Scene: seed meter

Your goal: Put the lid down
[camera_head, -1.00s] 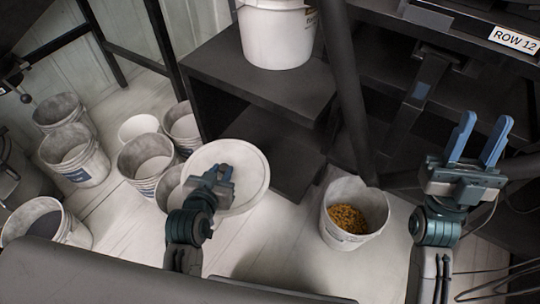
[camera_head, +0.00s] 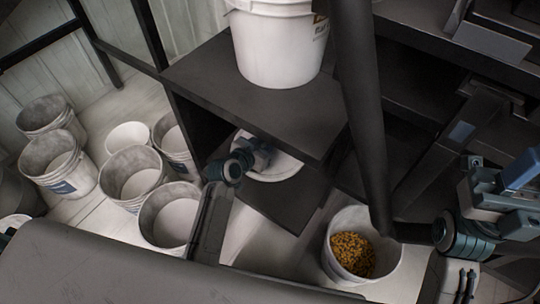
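The round white lid (camera_head: 284,170) is in the lower opening of the black shelf unit, lying flat over the lower board. The upper board hides its far part. I cannot tell whether it touches the lower board. My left gripper (camera_head: 264,153) is over the middle of the lid, at the same place on it as before, and appears shut on it; the fingertips are hard to see. My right gripper (camera_head: 525,170) is empty at the right edge, partly cut off, with one blue finger clear; its fingers stood apart a second ago.
A white bucket (camera_head: 275,50) stands on the upper board (camera_head: 200,75). A bucket of yellow grain (camera_head: 352,255) stands on the floor at right, beside a dark slanting post (camera_head: 365,120). Several empty buckets (camera_head: 135,175) stand at left.

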